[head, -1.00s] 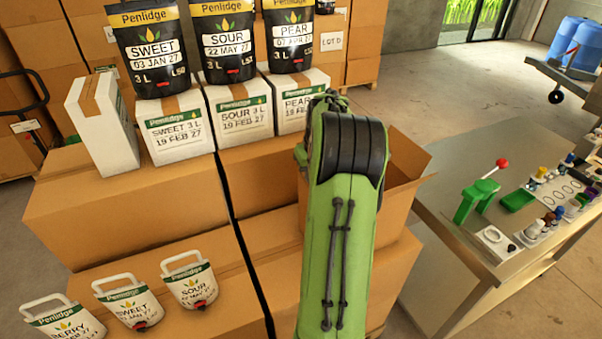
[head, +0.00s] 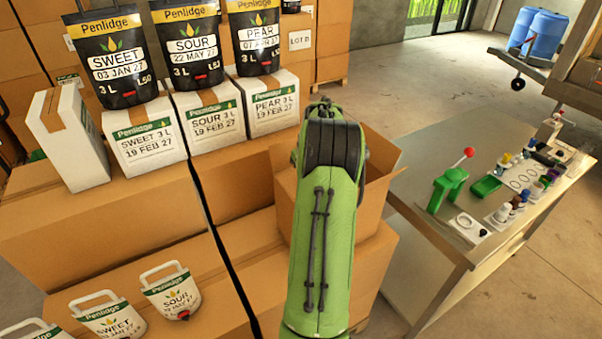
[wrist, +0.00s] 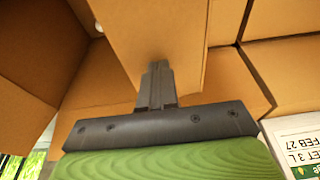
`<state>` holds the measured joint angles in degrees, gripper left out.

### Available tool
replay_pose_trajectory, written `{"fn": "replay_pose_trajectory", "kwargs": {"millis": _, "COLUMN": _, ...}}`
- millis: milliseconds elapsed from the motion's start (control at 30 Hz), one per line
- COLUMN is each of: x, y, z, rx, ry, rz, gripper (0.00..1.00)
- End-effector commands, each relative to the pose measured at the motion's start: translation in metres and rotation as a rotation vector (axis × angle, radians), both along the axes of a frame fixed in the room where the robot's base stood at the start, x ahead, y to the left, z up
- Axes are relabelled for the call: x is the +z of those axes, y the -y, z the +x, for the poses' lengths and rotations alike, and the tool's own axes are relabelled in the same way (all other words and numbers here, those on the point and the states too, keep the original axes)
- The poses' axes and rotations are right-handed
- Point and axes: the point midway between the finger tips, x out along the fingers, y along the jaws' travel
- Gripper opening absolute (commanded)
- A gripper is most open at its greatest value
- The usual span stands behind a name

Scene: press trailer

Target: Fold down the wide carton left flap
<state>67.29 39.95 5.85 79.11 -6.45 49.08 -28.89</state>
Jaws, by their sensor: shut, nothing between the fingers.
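The wide open carton (head: 374,207) stands behind my arm in the head view, with a flap raised at its right side. My arm hides much of its opening, and my gripper is hidden there. In the wrist view my gripper (wrist: 157,70) is shut and empty, its fingertips over a brown cardboard flap (wrist: 165,30). I cannot tell whether they touch it, or for sure which flap it is. The carton's inner walls (wrist: 30,65) show to the left of the fingers.
White labelled boxes (head: 147,147) with black pouches (head: 112,62) on top stand behind left. A steel table (head: 420,235) with a green press (head: 447,190) and small bottles is at right.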

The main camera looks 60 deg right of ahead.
Motion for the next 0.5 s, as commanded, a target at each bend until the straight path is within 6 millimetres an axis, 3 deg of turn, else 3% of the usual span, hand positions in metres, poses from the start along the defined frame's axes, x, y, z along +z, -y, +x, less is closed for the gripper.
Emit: {"fn": "replay_pose_trajectory", "kwargs": {"millis": 500, "x": -0.017, "y": -0.001, "z": 0.001, "rx": 0.002, "ry": 0.002, "rz": -0.001, "gripper": 0.00}}
